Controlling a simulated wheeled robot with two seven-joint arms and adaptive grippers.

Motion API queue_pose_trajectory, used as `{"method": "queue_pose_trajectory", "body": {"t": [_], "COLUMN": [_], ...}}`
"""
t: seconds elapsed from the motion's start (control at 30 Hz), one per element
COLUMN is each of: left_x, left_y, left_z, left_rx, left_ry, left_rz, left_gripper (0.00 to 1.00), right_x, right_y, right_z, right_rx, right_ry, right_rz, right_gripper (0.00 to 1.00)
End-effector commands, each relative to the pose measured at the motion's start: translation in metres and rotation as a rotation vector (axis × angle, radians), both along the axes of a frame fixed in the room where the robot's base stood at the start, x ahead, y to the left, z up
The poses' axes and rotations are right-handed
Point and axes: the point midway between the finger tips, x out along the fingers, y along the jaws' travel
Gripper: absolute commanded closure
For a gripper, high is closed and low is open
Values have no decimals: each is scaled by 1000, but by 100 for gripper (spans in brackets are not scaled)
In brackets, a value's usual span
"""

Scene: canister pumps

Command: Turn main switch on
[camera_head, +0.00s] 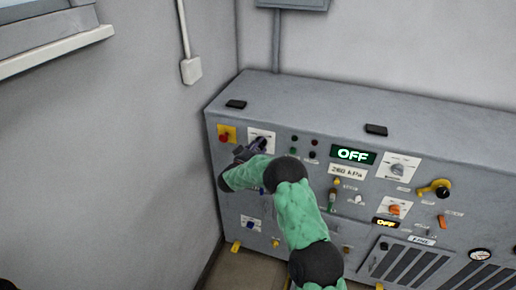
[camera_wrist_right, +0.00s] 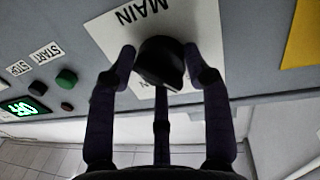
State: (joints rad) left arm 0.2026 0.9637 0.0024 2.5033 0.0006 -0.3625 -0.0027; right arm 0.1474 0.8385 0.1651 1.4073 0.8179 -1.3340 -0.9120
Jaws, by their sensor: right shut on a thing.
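The main switch is a black rotary knob (camera_wrist_right: 160,60) on a white plate (camera_wrist_right: 108,32) lettered MAIN in the right wrist view. In the head view its plate (camera_head: 264,135) is on the upper left of the grey panel, mostly covered by my right gripper (camera_head: 249,150). My right gripper (camera_wrist_right: 160,72) has its fingers around the knob, shut on it from both sides, with a third finger below. The knob's exact pointing direction is hard to read.
A red button on a yellow plate (camera_head: 227,134) is just left of the main switch. Start and stop buttons (camera_head: 314,149), a display reading OFF (camera_head: 354,155), and other knobs (camera_head: 397,168) lie to the right. A wall (camera_head: 150,150) stands close on the left.

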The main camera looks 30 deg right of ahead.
Motion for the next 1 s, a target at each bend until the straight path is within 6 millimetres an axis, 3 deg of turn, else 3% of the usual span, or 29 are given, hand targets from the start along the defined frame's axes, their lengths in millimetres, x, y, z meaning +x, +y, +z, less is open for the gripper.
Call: {"method": "queue_pose_trajectory", "body": {"t": [1.0], "left_x": [0], "left_y": [0], "left_z": [-68], "left_rx": [0], "left_ry": [0], "left_rz": [0], "left_gripper": [100], "right_x": [0], "right_y": [-4], "right_z": [11], "right_rx": [604], "right_ry": [-736], "right_rz": [4], "right_gripper": [83]}}
